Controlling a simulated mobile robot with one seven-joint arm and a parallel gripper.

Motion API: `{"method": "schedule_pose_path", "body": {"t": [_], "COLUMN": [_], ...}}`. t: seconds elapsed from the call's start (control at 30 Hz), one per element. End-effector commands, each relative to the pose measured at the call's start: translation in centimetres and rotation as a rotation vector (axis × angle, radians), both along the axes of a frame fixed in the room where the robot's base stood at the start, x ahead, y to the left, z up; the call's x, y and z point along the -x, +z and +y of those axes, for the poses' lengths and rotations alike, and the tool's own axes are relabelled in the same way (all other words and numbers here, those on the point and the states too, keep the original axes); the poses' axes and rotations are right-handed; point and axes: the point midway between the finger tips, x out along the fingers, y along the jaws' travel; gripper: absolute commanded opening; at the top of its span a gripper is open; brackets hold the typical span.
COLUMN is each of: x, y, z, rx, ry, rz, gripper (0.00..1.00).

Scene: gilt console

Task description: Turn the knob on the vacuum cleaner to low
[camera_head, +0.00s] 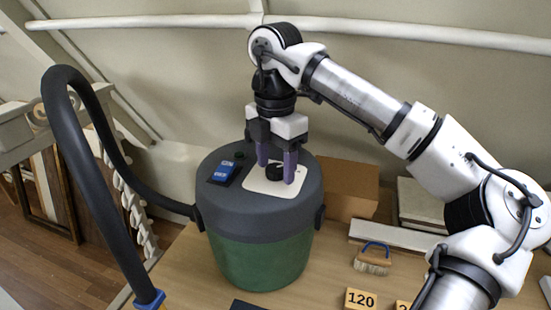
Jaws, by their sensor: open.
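The vacuum cleaner (260,257) is a round drum with a green body and a dark grey lid, standing on the wooden table. A black knob (274,173) sits on a pale plate (267,187) on top of the lid. My gripper (276,175) points down over the plate, its two purple fingers apart, one on each side of the knob. I cannot tell whether the fingers touch the knob. The knob's pointer and the plate's markings are too small to read. A blue switch (223,172) lies left of the plate on the lid.
A thick black hose (88,170) arches up from the drum's left side. Bare table (320,270) lies between drum and brush.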

Motion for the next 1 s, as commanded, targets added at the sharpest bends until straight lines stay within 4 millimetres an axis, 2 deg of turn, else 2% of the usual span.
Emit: {"method": "schedule_pose_path", "body": {"t": [0.23,0.57,0.83,1.0], "x": [-0.01,-0.01,-0.02,-0.05], "y": [-0.07,-0.04,-0.06,-0.10], "z": [-0.01,-0.01,-0.02,-0.05], "rx": [0.000,0.000,0.000,0.000], "ry": [0.000,0.000,0.025,0.098], "rz": [0.000,0.000,0.000,-0.001], "gripper": [0.56,0.12,0.12,0.12]}}
